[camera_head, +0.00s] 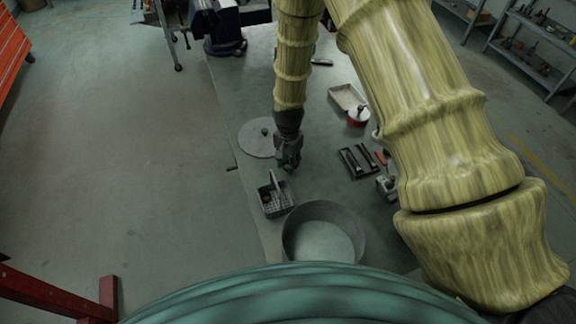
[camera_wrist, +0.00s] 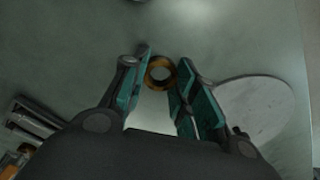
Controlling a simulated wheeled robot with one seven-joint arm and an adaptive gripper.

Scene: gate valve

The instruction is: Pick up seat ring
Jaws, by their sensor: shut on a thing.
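The seat ring is a small brass-coloured ring (camera_wrist: 149,75) in the wrist view, its opening facing the camera. My gripper (camera_wrist: 158,74) is shut on the ring, which sits between its teal fingertips. In the head view my gripper (camera_head: 289,163) points down over the grey workbench (camera_head: 240,90), between a round grey disc and a small caddy. The ring cannot be made out there. How far it is above the bench is not clear.
The grey disc (camera_head: 254,142) with a knob lies left of my gripper. A divided caddy (camera_head: 277,208) and a large round pan (camera_head: 350,222) stand nearer me. A vise (camera_head: 222,48) stands at the far end.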

